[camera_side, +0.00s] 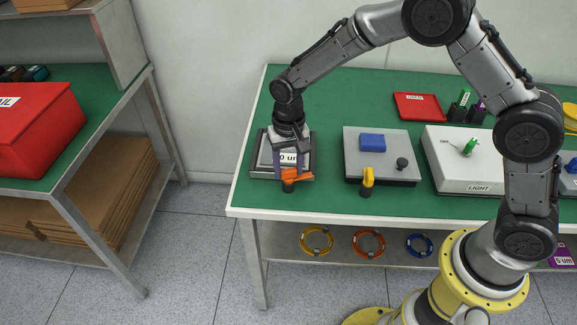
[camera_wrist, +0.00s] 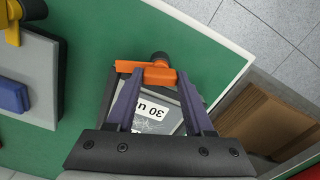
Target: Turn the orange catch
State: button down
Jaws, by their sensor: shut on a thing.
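The orange catch (camera_side: 297,175) sits at the front edge of a dark profile frame (camera_side: 266,176) at the left end of the green table. A black round knob stands at its front end. In the wrist view the orange catch (camera_wrist: 158,76) lies across the frame's edge, between the tips of my gripper. My gripper (camera_side: 291,172) points down over the frame, and its purple fingers (camera_wrist: 152,85) are shut on the catch. Inside the frame is a light sheet (camera_wrist: 156,116) with a label reading "30 u", partly covered by the fingers.
A grey box (camera_side: 383,148) with a blue block and yellow catch (camera_side: 368,177) stands to the right. Beyond it are a white LIGHT box (camera_side: 470,175) and a red tray (camera_side: 418,106). The table's front edge (camera_side: 330,214) is close to the catch.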

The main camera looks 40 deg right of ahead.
aim_at(289, 169)
jog(key=shift+r+m, duration=0.1)
jog(key=shift+m, duration=0.8)
jog(key=shift+c, duration=1.4)
grip_release()
notch_tip(289, 169, up, 14)
